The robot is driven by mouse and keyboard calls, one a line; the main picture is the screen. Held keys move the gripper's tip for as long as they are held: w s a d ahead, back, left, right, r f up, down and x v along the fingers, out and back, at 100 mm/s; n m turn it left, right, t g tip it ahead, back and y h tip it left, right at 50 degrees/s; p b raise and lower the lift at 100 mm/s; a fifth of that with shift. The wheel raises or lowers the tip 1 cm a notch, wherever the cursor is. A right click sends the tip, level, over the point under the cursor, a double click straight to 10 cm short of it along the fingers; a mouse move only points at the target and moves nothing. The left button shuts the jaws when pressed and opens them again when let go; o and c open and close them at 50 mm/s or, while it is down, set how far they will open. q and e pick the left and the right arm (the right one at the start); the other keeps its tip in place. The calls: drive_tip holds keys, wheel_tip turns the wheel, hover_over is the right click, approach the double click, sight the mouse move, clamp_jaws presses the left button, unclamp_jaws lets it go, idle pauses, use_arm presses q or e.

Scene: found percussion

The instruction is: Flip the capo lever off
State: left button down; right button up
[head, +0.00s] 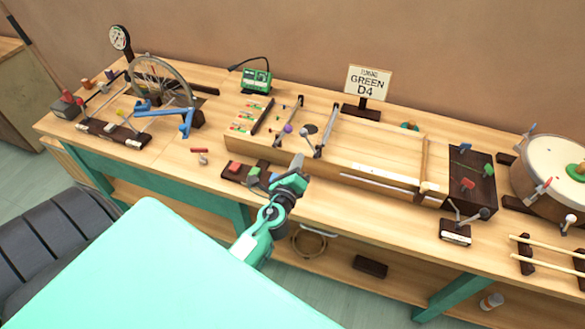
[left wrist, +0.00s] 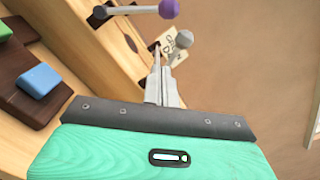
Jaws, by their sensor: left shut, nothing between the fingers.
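The long wooden string instrument (head: 375,155) lies on the bench with two metal bars across its left part. A lever with a purple knob (head: 288,128) stands between the bars, and the knob also shows at the top of the left wrist view (left wrist: 168,9). A second, grey knob (head: 304,132) is just right of it. I cannot tell for sure which one is the capo lever. My left gripper (head: 298,162) is shut and empty, at the front edge of the instrument, apart from the purple knob. Its closed fingers (left wrist: 165,85) point toward the instrument. My right gripper is out of view.
A dark pedal block with coloured buttons (head: 243,172) sits just left of my left gripper. The "GREEN D4" sign (head: 368,82) stands behind the instrument. A spoked wheel (head: 162,80) is at the left, a drum (head: 550,165) at the right.

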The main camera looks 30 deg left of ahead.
use_arm(q)
drive_tip(key=w+a+r+p, duration=0.1)
drive_tip(key=w+a+p, duration=0.1)
drive_tip(key=w+a+r+p, duration=0.1)
drive_tip(key=a, duration=0.1)
drive_tip(key=shift+w+r, duration=0.1)
drive_tip(key=shift+r, duration=0.25)
